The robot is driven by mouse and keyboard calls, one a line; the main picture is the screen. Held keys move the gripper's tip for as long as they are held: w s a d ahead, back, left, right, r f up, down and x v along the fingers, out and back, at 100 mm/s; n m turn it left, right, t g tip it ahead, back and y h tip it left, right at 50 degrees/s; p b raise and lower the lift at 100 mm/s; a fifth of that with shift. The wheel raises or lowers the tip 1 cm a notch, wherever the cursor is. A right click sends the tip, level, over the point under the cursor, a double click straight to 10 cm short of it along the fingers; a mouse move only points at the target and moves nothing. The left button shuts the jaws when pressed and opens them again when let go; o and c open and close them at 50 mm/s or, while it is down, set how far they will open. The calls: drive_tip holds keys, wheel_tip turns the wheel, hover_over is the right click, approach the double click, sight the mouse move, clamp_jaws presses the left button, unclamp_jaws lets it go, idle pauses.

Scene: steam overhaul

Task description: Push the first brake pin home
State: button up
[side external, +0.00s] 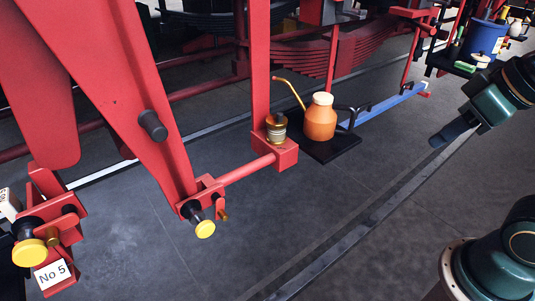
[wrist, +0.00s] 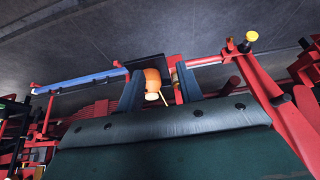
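A yellow-headed pin (side external: 205,229) with a dark collar sticks out of a red fork joint (side external: 202,193) at the foot of a red hanger. A second yellow-headed pin (side external: 28,252) sticks out at the lower left, above a "No 5" plate (side external: 53,274). I cannot tell which is the first brake pin. One yellow head (wrist: 251,37) shows upper right in the wrist view. My gripper (wrist: 159,71) is open, its two dark fingers apart with nothing gripped. In the side view my gripper (side external: 447,135) is at the right, well away from both pins.
An orange oil can (side external: 321,121) with a long spout stands on a black plate beside a brass-and-dark fitting (side external: 276,129). A blue bar (side external: 385,106) runs right of it. A blue bucket (side external: 483,40) stands upper right. The floor between pins and arm is clear.

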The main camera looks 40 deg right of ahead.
drive_tip(key=c, duration=0.6)
drive_tip(key=shift+w+a, duration=0.1)
drive_tip(key=shift+w, duration=0.15)
clamp_jaws()
drive_tip(key=w+a+f+n+y, duration=0.1)
drive_tip(key=w+a+f+n, duration=0.25)
drive_tip(key=w+a, duration=0.25)
drive_tip(key=w+a+f+n+y, duration=0.1)
drive_tip(key=w+a+f+n, duration=0.1)
drive_tip(key=w+a+n, duration=0.4)
drive_tip(key=w+a+f+n+y, duration=0.1)
drive_tip(key=a+f+n, duration=0.2)
drive_tip(key=a+f, duration=0.2)
drive_tip(key=w+a+f+n+y, duration=0.1)
drive_tip(key=a+f+n, duration=0.3)
drive_tip(key=a, duration=0.8)
wheel_tip(320, 180, down, 2)
drive_tip(key=shift+w+f+y, duration=0.15)
drive_tip(key=shift+w+y, duration=0.15)
